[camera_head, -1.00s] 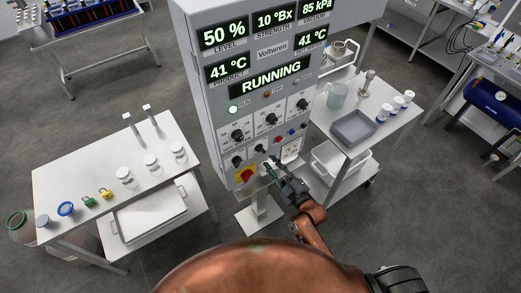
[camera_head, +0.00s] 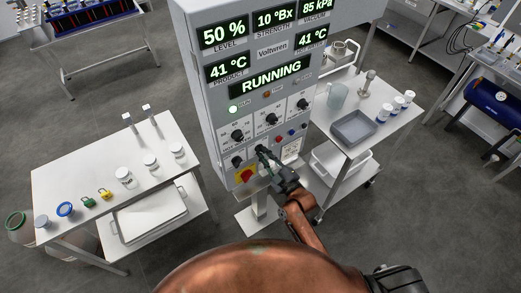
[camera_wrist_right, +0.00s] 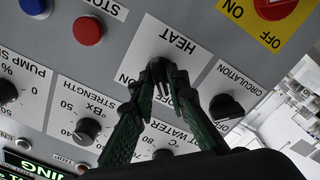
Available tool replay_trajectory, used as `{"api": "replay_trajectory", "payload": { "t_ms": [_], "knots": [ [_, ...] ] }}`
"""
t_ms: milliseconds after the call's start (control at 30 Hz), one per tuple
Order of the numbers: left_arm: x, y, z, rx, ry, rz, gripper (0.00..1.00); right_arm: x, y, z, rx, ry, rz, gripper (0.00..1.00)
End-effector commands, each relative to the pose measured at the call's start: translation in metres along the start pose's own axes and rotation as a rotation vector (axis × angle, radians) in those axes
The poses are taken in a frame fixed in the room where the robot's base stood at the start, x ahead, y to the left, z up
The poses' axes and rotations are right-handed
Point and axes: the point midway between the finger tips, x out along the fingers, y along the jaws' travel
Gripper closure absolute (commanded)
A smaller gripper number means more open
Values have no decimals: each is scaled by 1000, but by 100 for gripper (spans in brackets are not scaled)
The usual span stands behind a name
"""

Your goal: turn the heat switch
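The heat switch is a small black knob on a white label plate marked HEAT, ON and OFF (camera_wrist_right: 179,43) in the right wrist view. My right gripper (camera_wrist_right: 160,68) covers most of the knob there. Its two green-padded fingers converge to nearly touching tips around the knob. In the head view my right gripper (camera_head: 262,153) reaches up to the lower row of the grey control panel (camera_head: 204,125), and the switch is hidden behind it. Which way the knob points cannot be made out. My left gripper is not in view.
Beside the heat switch is the black circulation knob (camera_wrist_right: 226,106). A red button on a yellow plate (camera_wrist_right: 272,8), a blue button (camera_wrist_right: 34,6) and a red button (camera_wrist_right: 88,31) are also close. White tables stand left (camera_head: 80,170) and right (camera_head: 395,125) of the panel.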

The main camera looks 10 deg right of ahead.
Motion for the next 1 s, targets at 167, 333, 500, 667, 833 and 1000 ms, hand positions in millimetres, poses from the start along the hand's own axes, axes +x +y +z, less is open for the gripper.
{"api": "replay_trajectory", "payload": {
  "t_ms": [167, 333, 500, 667, 833, 1000],
  "knots": [
    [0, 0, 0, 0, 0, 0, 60, 0, 0, 0, 0, 0, 0, 100],
    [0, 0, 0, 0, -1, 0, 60, 0, 0, 0, 0, 0, 0, 100],
    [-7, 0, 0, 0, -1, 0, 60, 0, 1, -1, 77, -1, -1, 100],
    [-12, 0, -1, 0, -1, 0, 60, 0, 0, 0, 180, -1, -2, 100],
    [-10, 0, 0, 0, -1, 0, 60, 0, -1, 0, 182, -1, -1, 100],
    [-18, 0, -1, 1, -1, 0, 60, 0, 1, -1, 272, -1, -1, 100]
  ]
}}
